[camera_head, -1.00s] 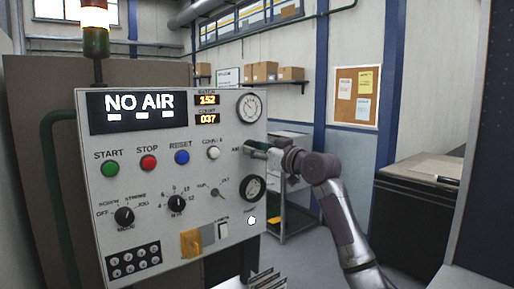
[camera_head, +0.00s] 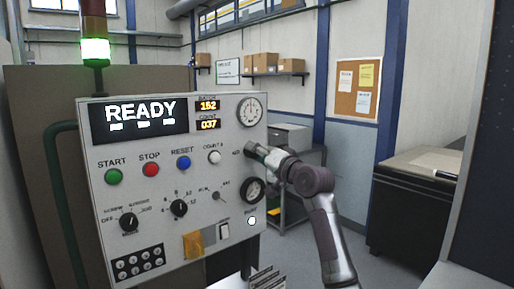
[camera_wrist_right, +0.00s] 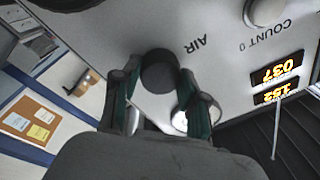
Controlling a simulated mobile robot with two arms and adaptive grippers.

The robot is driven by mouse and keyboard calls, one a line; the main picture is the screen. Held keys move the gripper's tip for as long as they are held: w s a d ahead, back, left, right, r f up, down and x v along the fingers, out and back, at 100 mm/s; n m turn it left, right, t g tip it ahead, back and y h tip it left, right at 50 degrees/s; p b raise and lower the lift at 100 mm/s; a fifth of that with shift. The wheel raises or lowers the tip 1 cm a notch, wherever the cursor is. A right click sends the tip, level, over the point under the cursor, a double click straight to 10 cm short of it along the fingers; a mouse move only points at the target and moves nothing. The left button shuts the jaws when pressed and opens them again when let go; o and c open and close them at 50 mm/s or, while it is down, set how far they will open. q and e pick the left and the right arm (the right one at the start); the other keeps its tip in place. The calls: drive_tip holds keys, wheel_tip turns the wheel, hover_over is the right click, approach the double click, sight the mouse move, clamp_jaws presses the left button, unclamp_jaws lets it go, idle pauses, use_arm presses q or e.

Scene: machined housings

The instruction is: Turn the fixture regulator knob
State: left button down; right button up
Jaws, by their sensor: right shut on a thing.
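The regulator knob (camera_wrist_right: 160,72) is a dark round knob beside the AIR label on the panel. In the wrist view it sits between the fingers of my right gripper (camera_wrist_right: 160,88), which is shut on it. In the head view my right gripper (camera_head: 260,151) reaches the panel's right edge and mostly hides the knob. The control panel (camera_head: 150,215) has a display (camera_head: 139,112) reading READY. The stack light (camera_head: 96,50) above it glows green. The upper gauge (camera_head: 249,110) is above the gripper; the lower gauge (camera_head: 252,190) is below it. My left gripper is not in view.
A green START button (camera_head: 113,177), a red STOP button (camera_head: 151,170), a blue RESET button (camera_head: 184,163) and several selector knobs are left of my gripper. A shelf unit (camera_head: 286,205) stands behind it. Open floor shows at right.

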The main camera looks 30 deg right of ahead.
drive_tip(key=shift+a+m+g+h+p, duration=0.15)
drive_tip(key=shift+m+h+p, duration=0.25)
drive_tip(key=shift+m+p, duration=2.55)
drive_tip(key=shift+d+m+g+h+p, duration=0.15)
drive_tip(key=shift+m+h+p, duration=0.25)
drive_tip(key=shift+m+p, duration=2.55)
drive_tip(key=shift+a+m+b, duration=0.1)
drive_tip(key=shift+m+b, duration=0.4)
drive_tip(key=shift+m, duration=0.2)
drive_tip(key=o, duration=1.1)
drive_tip(key=shift+o, duration=0.2)
